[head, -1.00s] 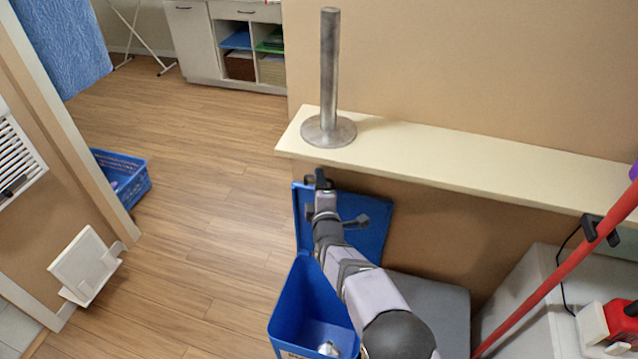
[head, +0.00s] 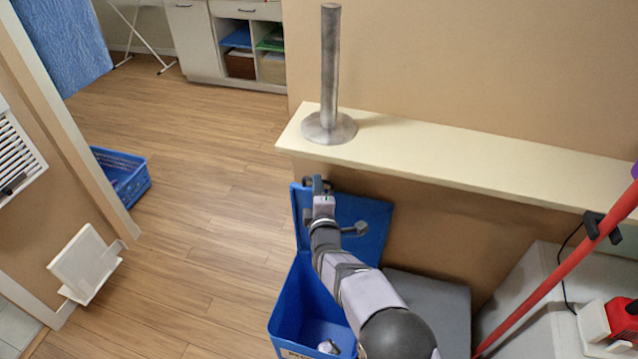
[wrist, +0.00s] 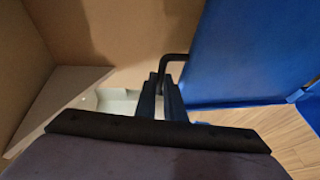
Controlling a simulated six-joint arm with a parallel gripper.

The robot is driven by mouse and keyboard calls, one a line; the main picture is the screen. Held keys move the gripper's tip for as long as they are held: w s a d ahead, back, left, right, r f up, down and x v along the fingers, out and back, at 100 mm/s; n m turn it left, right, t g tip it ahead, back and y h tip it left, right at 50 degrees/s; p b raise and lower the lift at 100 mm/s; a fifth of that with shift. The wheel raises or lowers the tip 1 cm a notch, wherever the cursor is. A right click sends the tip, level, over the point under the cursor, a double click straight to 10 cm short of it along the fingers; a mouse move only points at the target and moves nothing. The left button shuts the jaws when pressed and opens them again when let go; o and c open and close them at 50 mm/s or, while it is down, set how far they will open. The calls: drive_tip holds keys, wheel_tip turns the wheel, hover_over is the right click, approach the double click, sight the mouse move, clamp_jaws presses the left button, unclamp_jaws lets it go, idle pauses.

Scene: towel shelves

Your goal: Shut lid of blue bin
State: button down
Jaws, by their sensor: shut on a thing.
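The blue bin (head: 300,296) stands on the floor at lower centre in the head view, with a small silvery item (head: 328,346) inside. Its blue lid (head: 371,222) stands open, tilted up at the back near the wall. In the wrist view the lid (wrist: 250,45) fills the right side. A dark bent handle (wrist: 177,57) reaches from the lid's edge to between my fingers. My gripper (head: 318,184) is at the lid's upper left edge in the head view. In the wrist view my gripper (wrist: 162,88) is shut on this handle. My arm hides part of the bin and lid.
A cream ledge (head: 470,172) with a metal post (head: 330,75) runs behind and above the lid. A grey box (head: 435,300) stands right of the bin, and a red pole (head: 560,275) further right.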

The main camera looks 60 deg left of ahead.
drive_tip(key=s+d+f+n+t+y+b, duration=0.1)
drive_tip(key=s+d+f+n+y+b, duration=0.15)
drive_tip(key=s+d+f+b, duration=1.7)
drive_tip(key=f, duration=0.3)
drive_tip(key=s+d+f+m+b, duration=0.1)
drive_tip(key=s+d+f+b, duration=0.2)
drive_tip(key=f, duration=0.4)
drive_tip(key=shift+d+t+y, duration=0.2)
drive_tip(key=shift+t+y, duration=0.1)
drive_tip(key=shift+y, duration=0.15)
drive_tip(key=c, duration=1.8)
unclamp_jaws()
drive_tip(key=shift+c, duration=0.2)
drive_tip(key=shift+r, duration=0.15)
